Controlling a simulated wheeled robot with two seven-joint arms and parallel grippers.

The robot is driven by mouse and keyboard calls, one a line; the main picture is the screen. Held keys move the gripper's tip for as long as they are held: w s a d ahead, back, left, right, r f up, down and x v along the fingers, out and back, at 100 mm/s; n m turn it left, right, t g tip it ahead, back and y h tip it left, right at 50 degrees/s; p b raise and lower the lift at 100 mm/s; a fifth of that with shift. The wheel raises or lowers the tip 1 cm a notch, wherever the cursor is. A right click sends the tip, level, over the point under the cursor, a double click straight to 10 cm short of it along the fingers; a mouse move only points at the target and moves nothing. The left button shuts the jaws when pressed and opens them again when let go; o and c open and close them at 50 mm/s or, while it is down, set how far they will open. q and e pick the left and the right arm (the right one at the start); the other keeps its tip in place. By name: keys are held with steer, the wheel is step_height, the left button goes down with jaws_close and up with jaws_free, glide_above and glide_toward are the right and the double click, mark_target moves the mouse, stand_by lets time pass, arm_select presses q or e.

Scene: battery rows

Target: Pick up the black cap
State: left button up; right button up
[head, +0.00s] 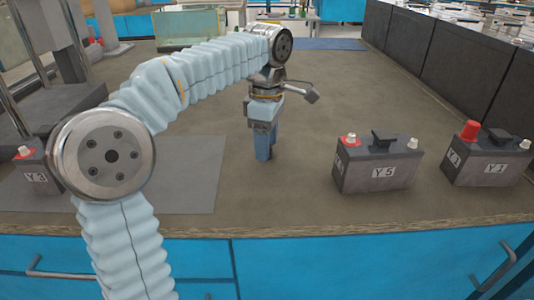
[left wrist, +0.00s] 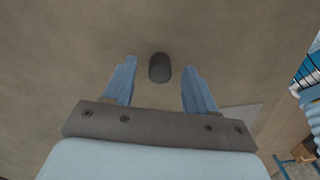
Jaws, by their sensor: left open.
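The black cap (left wrist: 159,68) is a small dark rounded piece on the brown worktop in the left wrist view. It lies a little beyond the fingertips, roughly centred between their lines. My left gripper (left wrist: 158,66) is open, with a blue finger on either side and nothing between them. In the head view my left gripper (head: 264,158) points down low over the middle of the worktop. I cannot make out the cap in the head view; the gripper probably hides it. My right gripper is in neither view.
A battery marked Y5 (head: 378,172) stands right of the gripper, with another battery (head: 487,168) bearing a tall red cap (head: 470,130) farther right. A battery marked Y3 (head: 34,178) is at the left. A grey mat (head: 190,185) lies left of the gripper. Dark panels (head: 440,55) line the right.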

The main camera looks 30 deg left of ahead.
arm_select(q)
jaws_close()
stand_by(0.3)
steer(key=shift+r, duration=0.1)
